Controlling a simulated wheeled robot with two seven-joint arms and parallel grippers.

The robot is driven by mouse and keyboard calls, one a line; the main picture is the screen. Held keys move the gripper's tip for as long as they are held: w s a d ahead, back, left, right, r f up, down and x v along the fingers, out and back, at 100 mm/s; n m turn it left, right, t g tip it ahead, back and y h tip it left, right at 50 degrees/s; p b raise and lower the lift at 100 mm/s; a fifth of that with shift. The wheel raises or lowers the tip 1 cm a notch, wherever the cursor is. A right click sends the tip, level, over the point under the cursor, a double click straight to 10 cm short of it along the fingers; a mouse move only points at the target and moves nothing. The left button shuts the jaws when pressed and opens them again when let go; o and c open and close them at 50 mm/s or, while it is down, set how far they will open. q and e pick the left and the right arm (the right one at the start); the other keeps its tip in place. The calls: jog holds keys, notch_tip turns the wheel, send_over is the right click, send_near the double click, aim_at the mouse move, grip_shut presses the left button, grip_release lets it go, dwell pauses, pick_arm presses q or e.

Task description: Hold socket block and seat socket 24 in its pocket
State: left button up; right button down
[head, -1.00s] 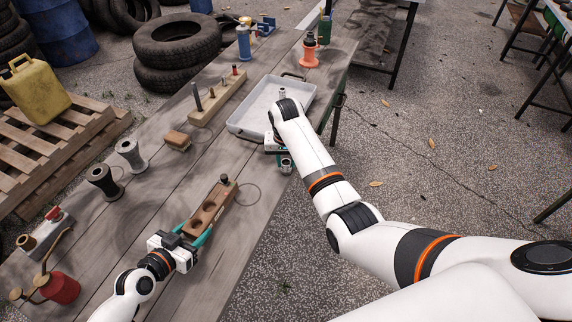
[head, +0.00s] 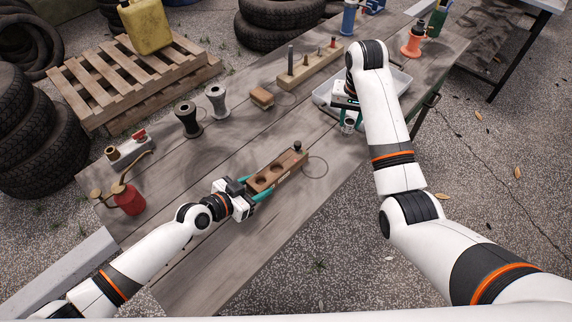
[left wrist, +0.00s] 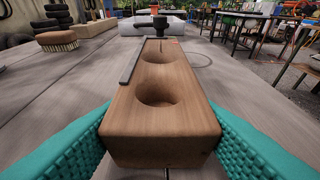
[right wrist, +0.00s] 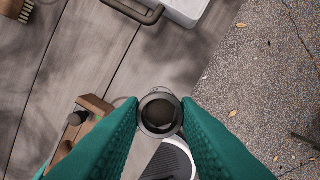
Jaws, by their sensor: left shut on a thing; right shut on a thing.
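The wooden socket block (head: 284,168) lies on the bench, with two round empty pockets and a dark piece (head: 297,146) standing at its far end. My left gripper (head: 262,192) is shut on the near end of the block; in the left wrist view the teal fingers press both sides of the block (left wrist: 160,110). My right gripper (right wrist: 160,118) is shut on a round metal socket (right wrist: 159,112), seen end-on in the right wrist view. In the head view the socket (head: 348,124) hangs below my right gripper, right of and beyond the block. Its size marking is not readable.
A pale tray (head: 400,85) lies behind my right arm. A wooden rack with pegs (head: 310,68), a brush (head: 262,97), two spools (head: 188,118) and a red oil can (head: 129,199) stand on the bench. Bench surface around the block is clear.

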pick_arm(q)
jog(key=shift+a, duration=0.1)
pick_arm(e)
jog(key=s+a+r+n, duration=0.1)
jog(key=s+a+n, duration=0.2)
jog(key=a, duration=0.6)
jog(key=s+a+n, duration=0.2)
jog(key=a, duration=0.7)
send_over(277, 172)
notch_tip(277, 172, down, 5)
jog(key=shift+y, duration=0.3)
jog(key=shift+f, duration=2.35)
jog(key=shift+f, duration=0.1)
jog(key=c, duration=1.1)
grip_release()
jog(key=r, duration=0.4)
jog(key=s+r, duration=0.1)
jog(key=r, duration=0.7)
jog(key=shift+s+d+r, duration=0.1)
jog(key=shift+s, duration=0.15)
